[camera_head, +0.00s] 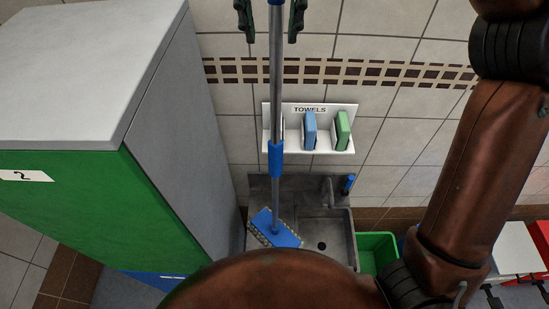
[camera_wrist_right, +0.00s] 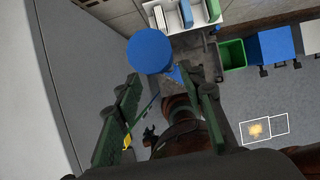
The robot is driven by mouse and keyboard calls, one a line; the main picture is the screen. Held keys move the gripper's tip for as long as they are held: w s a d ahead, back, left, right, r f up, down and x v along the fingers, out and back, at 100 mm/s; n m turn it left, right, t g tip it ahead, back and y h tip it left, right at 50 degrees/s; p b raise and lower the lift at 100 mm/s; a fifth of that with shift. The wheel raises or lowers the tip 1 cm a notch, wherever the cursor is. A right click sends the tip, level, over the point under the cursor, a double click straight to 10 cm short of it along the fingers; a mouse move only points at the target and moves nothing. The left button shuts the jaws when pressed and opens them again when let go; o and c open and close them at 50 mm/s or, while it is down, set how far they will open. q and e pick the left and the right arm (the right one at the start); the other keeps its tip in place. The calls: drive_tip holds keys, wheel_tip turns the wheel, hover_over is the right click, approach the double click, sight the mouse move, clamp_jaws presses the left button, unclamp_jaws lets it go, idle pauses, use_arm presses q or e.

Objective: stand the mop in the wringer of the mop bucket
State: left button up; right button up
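The mop stands roughly upright, with a grey pole (camera_head: 276,90), a blue sleeve and a blue head (camera_head: 275,230) at the left part of the sink unit. My right gripper (camera_head: 271,38) is open, its dark green fingers on either side of the pole with gaps. In the right wrist view, my open right gripper (camera_wrist_right: 165,92) is close to a large blue disc (camera_wrist_right: 150,50), apparently the mop's top end. A blue wheeled container (camera_wrist_right: 270,45) stands to the right; I cannot tell whether it is the mop bucket, and no wringer is clear. My left gripper is not seen.
A grey-topped cabinet with a green front (camera_head: 60,200) fills the left. A white towel rack (camera_head: 310,145) hangs above the sink (camera_head: 335,228). A green bin (camera_head: 378,250) stands right of the sink.

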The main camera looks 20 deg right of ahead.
sight(276, 47)
drive_tip(key=x, duration=0.2)
drive_tip(key=shift+w+d+f, duration=0.1)
drive_tip(key=shift+d+f, duration=0.1)
drive_tip(key=shift+d, duration=0.05)
drive_tip(key=x, duration=0.3)
drive_tip(key=shift+w+d+f+p, duration=0.15)
drive_tip(key=shift+w+d+p, duration=0.05)
drive_tip(key=shift+d+p, duration=0.1)
drive_tip(key=shift+a, duration=0.15)
drive_tip(key=c, duration=0.9)
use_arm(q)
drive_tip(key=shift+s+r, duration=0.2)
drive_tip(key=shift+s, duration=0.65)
use_arm(e)
clamp_jaws()
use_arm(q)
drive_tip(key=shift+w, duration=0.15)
